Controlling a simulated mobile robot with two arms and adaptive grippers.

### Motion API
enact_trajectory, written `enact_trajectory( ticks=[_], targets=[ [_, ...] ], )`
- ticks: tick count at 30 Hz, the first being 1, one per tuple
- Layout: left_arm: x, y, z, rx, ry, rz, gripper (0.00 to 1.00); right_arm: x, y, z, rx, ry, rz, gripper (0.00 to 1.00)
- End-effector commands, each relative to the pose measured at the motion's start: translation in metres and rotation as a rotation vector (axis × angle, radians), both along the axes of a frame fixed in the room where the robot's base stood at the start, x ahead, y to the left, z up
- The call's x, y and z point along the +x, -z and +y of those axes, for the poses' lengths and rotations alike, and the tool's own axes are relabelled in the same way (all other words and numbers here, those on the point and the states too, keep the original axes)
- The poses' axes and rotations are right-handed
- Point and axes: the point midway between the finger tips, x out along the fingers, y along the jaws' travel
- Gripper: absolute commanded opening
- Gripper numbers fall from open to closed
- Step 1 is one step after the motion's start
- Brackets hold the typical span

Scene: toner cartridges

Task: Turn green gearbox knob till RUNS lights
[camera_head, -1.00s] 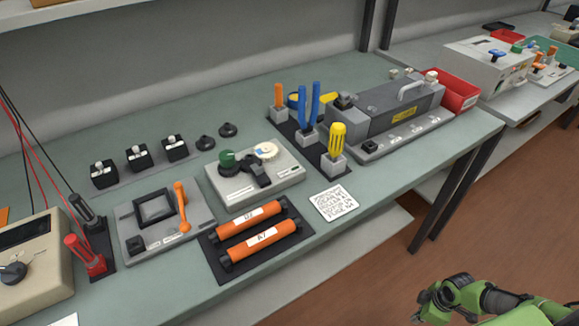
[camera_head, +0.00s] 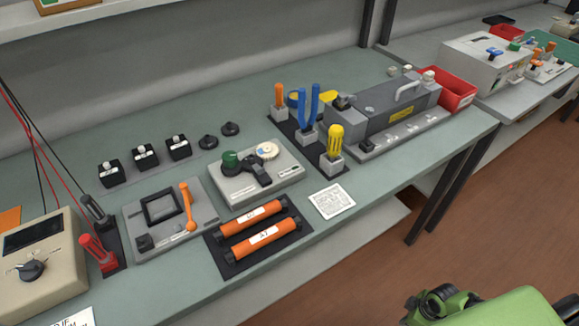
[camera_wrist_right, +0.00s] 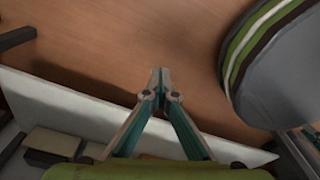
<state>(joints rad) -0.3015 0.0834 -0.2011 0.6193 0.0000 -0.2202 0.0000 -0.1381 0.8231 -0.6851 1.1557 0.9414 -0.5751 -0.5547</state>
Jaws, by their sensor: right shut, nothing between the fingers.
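The green knob (camera_head: 230,159) stands on the left of a grey gearbox plate (camera_head: 256,185) in the middle of the bench, beside a white dial (camera_head: 267,150) and a black arm-like part. No lit RUNS lamp can be made out at this size. My right gripper (camera_wrist_right: 160,77) shows in the right wrist view with its fingertips together and nothing between them, over brown floor, away from the gearbox. In the head view a green arm part of mine is at the lower right, off the bench. My left gripper is not in view.
Orange cartridges (camera_head: 252,217) lie on a black mat in front of the gearbox. A frame with an orange lever (camera_head: 187,208) stands left. Pliers (camera_head: 308,108), a yellow-handled screwdriver (camera_head: 335,140) and a grey machine (camera_head: 390,105) stand right. A paper (camera_head: 332,201) lies near the front edge.

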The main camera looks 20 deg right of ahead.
Motion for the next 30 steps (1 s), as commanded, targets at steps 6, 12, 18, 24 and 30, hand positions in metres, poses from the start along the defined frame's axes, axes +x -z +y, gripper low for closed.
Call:
enact_trajectory(
  ticks=[6,12,18,24,30],
  targets=[
    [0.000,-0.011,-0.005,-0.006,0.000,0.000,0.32,-0.007,-0.002,0.009,0.001,0.019,0.000,0.00],
    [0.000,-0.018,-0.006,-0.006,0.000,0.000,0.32,-0.014,-0.002,0.017,0.001,0.037,0.000,0.00],
    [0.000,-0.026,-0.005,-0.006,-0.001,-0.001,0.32,-0.021,-0.002,0.024,0.001,0.054,0.001,0.00],
    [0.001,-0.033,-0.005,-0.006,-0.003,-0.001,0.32,-0.026,-0.002,0.032,0.000,0.072,0.000,0.00],
    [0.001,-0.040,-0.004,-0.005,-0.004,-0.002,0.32,-0.033,-0.002,0.039,0.000,0.090,0.000,0.00]
  ],
)
